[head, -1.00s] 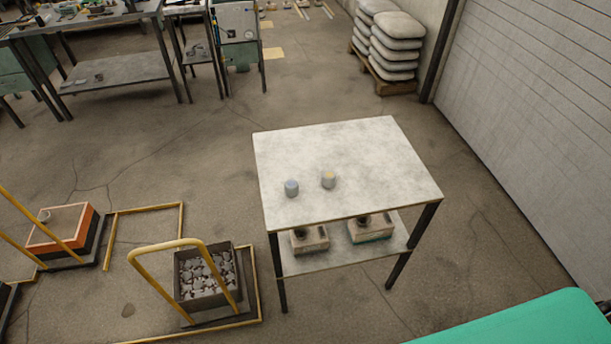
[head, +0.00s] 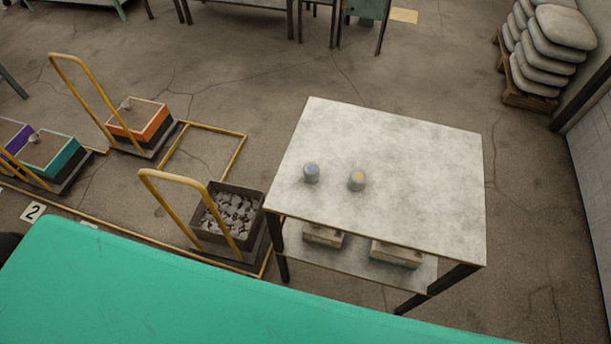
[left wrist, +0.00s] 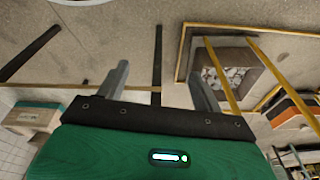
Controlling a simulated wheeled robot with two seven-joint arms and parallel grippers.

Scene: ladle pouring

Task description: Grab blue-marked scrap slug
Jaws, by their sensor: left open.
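The blue-marked slug (head: 311,172) is a small grey cylinder with a bluish top. It stands upright on the left part of the pale table (head: 420,175). A similar slug with a yellow mark (head: 357,181) stands just to its right, apart from it. My left gripper (left wrist: 160,86) shows in the left wrist view with its two fingers spread and nothing between them. Neither slug can be made out in that view. No gripper shows in the head view, and my right gripper is in neither view.
A cart bin of metal scrap (head: 232,215) with a yellow handle stands left of the table; it also shows in the left wrist view (left wrist: 226,76). An orange box (head: 140,120) sits farther left. Boxes lie on the table's lower shelf. Stacked sacks (head: 545,50) stand at back right.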

